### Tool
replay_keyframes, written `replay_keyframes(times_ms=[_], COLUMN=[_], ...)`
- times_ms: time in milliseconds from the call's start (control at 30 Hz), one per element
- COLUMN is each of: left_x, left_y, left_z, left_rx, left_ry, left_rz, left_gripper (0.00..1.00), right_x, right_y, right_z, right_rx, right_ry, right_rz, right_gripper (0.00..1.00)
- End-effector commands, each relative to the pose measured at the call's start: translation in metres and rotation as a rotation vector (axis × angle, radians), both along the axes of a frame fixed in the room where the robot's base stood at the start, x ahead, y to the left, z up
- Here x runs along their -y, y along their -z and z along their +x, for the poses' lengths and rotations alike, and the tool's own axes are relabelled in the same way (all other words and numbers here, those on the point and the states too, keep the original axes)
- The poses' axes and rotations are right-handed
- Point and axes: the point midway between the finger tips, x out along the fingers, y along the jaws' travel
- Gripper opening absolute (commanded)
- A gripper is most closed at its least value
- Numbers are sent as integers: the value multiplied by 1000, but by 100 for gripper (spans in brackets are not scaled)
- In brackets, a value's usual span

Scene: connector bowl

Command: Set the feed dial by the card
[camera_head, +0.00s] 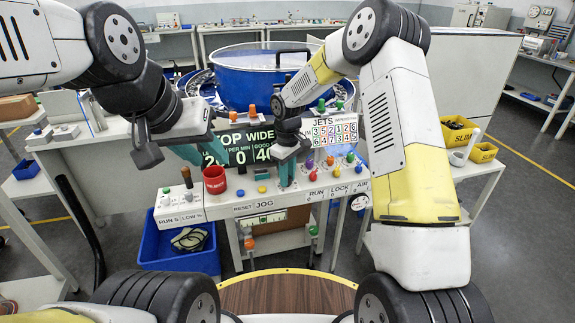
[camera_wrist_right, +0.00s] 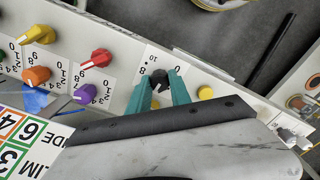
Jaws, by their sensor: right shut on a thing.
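My right gripper (camera_head: 285,178) reaches down to the front console. In the right wrist view its teal fingers (camera_wrist_right: 158,98) are shut on a small black dial (camera_wrist_right: 159,77) on a white plate with a 0 and a 10. I cannot read the name of this dial; in the head view my gripper hides it. A white card (camera_head: 333,131) headed JETS, with coloured numbers, stands behind the console's right part. It also shows, partly cut off, in the right wrist view (camera_wrist_right: 28,142). My left gripper (camera_head: 193,150) hangs empty above the console's left part; its finger gap is unclear.
Yellow (camera_wrist_right: 37,34), red (camera_wrist_right: 97,58), orange (camera_wrist_right: 37,76) and purple (camera_wrist_right: 85,94) knobs stand beside the black dial. A dark counter display (camera_head: 245,145) stands behind. A large blue bowl (camera_head: 255,85) is behind.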

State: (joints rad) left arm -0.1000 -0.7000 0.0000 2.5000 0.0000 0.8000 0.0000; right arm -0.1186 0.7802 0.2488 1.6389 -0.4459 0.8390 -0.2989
Motion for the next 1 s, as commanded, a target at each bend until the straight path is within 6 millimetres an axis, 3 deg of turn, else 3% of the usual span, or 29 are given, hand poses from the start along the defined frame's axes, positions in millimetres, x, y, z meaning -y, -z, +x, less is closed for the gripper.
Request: replay_keyframes(times_ms=[333, 367, 467, 800, 1000], left_x=[0, 0, 0, 0, 0], left_y=[0, 0, 0, 0, 0], left_z=[0, 0, 0, 0, 0], left_rx=[0, 0, 0, 0, 0], left_ry=[0, 0, 0, 0, 0], left_rz=[0, 0, 0, 0, 0], left_gripper=[36, 36, 36, 36, 36], right_x=[0, 0, 0, 0, 0], right_y=[-1, -1, -1, -2, -28], right_z=[1, 1, 1, 0, 1], right_rx=[3, 3, 1, 1, 4], right_ry=[-1, -1, -1, -1, 0], right_rz=[0, 0, 0, 0, 1], right_gripper=[0, 26, 46, 46, 46])
